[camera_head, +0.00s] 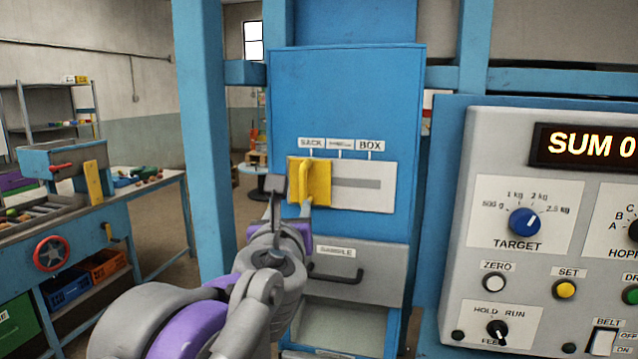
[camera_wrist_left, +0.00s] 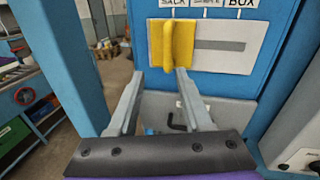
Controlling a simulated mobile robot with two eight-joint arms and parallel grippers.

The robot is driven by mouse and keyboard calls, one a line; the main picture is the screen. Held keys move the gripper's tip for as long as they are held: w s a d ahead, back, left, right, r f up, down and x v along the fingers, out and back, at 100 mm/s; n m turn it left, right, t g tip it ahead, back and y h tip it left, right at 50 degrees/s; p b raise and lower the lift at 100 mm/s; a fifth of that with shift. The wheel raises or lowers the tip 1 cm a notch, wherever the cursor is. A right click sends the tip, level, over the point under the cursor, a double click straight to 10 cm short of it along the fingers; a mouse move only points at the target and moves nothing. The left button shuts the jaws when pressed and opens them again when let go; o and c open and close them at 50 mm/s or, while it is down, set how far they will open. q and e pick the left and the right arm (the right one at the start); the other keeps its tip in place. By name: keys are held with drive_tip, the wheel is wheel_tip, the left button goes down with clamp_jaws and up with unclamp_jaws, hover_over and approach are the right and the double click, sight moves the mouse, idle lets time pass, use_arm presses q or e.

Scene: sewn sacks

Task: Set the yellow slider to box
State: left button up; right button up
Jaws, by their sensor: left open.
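The yellow slider (camera_head: 322,183) sits at the left end of its slot in a pale plate (camera_head: 378,195), below the SACK label (camera_head: 311,143). The BOX label (camera_head: 370,146) is at the right, and the small middle label between them is hard to read. The slider, with its upright handle, also shows in the left wrist view (camera_wrist_left: 182,48). My left gripper (camera_head: 291,192) is open just in front of the slider. In the left wrist view its fingers (camera_wrist_left: 160,78) are on either side of the handle's lower end; contact cannot be told. My right gripper is out of view.
A grey SAMPLE drawer (camera_head: 385,262) with a dark handle (camera_head: 336,276) lies below the slider plate. A control panel (camera_head: 545,180) with knobs and buttons stands at the right. A blue post (camera_head: 203,120) rises at the left, with a workbench (camera_head: 150,190) beyond.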

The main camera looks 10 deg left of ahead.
sight(304, 186)
use_arm(q)
drive_tip(key=shift+m+h, duration=0.3)
drive_tip(key=shift+m, duration=0.2)
drive_tip(key=w, duration=0.3)
drive_tip(key=w+p, duration=0.1)
drive_tip(key=w, duration=0.3)
drive_tip(key=w+r, duration=0.1)
drive_tip(key=w, duration=0.2)
drive_tip(key=shift+w+a, duration=0.25)
drive_tip(key=shift+w, duration=0.05)
clamp_jaws()
idle(0.6)
